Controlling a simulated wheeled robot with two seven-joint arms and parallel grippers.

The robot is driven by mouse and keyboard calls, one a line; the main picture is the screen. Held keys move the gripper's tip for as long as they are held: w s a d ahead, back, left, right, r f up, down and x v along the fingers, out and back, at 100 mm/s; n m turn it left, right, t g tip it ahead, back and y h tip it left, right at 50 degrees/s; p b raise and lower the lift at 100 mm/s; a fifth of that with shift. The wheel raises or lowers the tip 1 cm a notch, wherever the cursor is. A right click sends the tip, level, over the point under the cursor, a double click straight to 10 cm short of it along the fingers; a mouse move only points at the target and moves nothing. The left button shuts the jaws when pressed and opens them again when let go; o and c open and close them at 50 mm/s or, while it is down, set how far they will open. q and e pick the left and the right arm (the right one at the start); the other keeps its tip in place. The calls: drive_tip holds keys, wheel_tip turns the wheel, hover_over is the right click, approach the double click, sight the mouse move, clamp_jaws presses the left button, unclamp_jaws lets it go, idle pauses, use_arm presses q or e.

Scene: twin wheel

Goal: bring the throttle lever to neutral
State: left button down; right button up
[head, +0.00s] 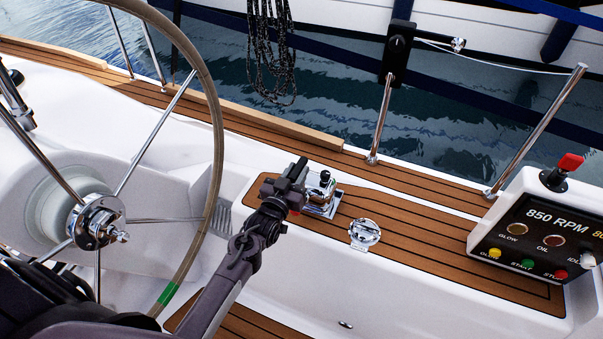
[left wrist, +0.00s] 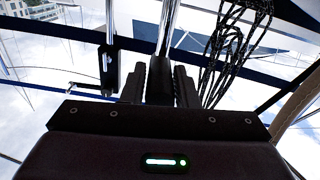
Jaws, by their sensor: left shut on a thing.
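The throttle lever stands on the starboard-side teak-topped ledge, and its chrome base (head: 318,207) shows just right of my left gripper (head: 297,175). In the left wrist view a black grip (left wrist: 160,82) with a chrome shaft (left wrist: 168,28) sits between the two dark fingers, which are shut on it. I take this to be the throttle lever. In the head view the gripper hides much of the lever, so its exact angle cannot be told. My right gripper is not in view.
A large steering wheel (head: 219,130) stands close on the left of my left arm. A round chrome fitting (head: 364,233) lies right of the lever base. An engine panel (head: 540,235) reading 850 RPM, with a red-topped switch (head: 569,163), is at the right. Chrome stanchions (head: 380,125) line the edge.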

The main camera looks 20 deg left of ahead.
use_arm(q)
drive_tip(key=shift+a, duration=0.1)
drive_tip(key=c, duration=1.1)
unclamp_jaws()
drive_tip(key=shift+f, duration=0.1)
drive_tip(key=s, duration=0.7)
drive_tip(key=shift+s+a, duration=0.15)
drive_tip(key=shift+s, duration=0.25)
